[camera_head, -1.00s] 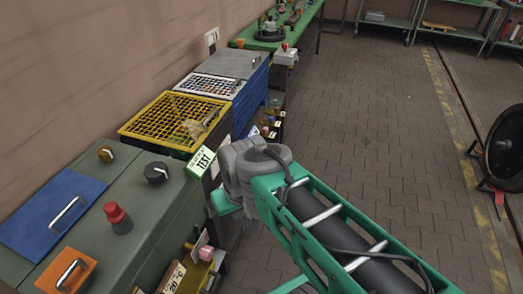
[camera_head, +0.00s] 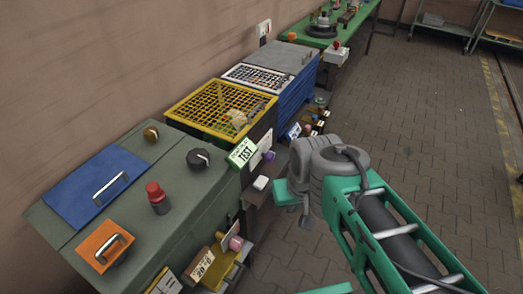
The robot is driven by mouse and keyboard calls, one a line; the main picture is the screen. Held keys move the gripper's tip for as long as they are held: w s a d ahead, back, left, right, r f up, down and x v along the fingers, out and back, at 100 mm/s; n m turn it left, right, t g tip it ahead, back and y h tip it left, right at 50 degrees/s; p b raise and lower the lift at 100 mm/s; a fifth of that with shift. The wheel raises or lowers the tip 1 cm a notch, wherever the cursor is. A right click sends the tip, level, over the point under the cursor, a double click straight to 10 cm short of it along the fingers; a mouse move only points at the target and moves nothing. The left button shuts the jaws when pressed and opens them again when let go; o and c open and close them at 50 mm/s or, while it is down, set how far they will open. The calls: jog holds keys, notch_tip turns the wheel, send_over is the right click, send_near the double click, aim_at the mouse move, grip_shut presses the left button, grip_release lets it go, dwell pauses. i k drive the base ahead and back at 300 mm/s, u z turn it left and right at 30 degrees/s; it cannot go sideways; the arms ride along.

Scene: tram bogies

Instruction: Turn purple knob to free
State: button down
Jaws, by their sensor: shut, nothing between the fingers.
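A small purple knob (camera_head: 268,157) sticks out from the front of the machine with the yellow mesh cover, just right of the green TEST sign. My gripper (camera_head: 284,193) shows as a small teal end piece below the grey wrist, to the right of and lower in the picture than the knob. It is shut and empty, and appears apart from the knob. Its fingertips are hard to make out, and the knob's markings are too small to read.
The yellow mesh cover (camera_head: 222,108) and green TEST sign (camera_head: 242,153) are near the knob. A grey-green cabinet (camera_head: 185,215) carries a black knob (camera_head: 198,158) and red button (camera_head: 157,196). A small white block (camera_head: 261,183) sits below the knob. Paved floor (camera_head: 420,110) is clear at right.

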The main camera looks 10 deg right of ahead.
aim_at(269, 157)
jog(key=u, duration=3.9)
jog(key=k, duration=1.4)
jog(key=z, duration=1.2)
